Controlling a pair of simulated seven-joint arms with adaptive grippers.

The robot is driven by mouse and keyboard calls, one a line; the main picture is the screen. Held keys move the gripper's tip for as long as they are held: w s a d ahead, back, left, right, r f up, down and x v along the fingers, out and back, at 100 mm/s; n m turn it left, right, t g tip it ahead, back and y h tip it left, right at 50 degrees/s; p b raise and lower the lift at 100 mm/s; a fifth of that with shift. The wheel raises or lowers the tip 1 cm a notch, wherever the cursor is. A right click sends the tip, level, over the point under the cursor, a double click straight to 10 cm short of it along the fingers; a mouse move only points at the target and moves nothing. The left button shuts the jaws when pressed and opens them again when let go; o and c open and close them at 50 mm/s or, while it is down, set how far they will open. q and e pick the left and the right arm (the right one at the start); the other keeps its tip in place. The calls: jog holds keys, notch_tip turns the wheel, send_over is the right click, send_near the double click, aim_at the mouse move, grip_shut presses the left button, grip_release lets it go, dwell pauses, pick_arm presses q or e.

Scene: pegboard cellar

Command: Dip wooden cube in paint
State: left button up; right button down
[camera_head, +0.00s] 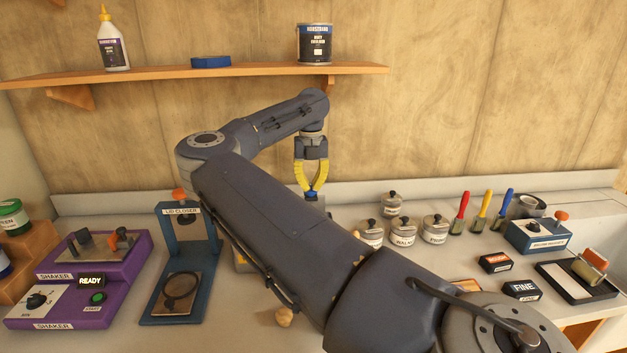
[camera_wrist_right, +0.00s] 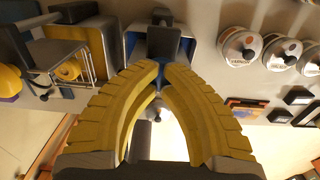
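My right gripper (camera_head: 314,190) has yellow fingers and points down over the back of the bench. Its fingertips (camera_wrist_right: 165,68) come close together, with a narrow gap, at a dark grey post on a blue fixture (camera_wrist_right: 196,35). Whether they grip the post or only stand in front of it cannot be told. I cannot make out a wooden cube in either view; my arm hides much of the bench's middle. A small rounded wooden piece (camera_head: 284,316) shows below my arm. My left gripper is not in view.
A purple shaker (camera_head: 75,318) and a blue lid closer (camera_head: 160,318) stand at left. Lidded pots (camera_head: 435,229), coloured brushes (camera_head: 480,212), a blue device (camera_head: 537,236) and a black roller tray (camera_head: 552,284) stand at right. A shelf (camera_head: 160,74) runs above.

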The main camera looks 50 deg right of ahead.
jog(key=shift+r, duration=3.6)
jog(key=shift+r, duration=2.5)
jog(key=shift+d, duration=0.1)
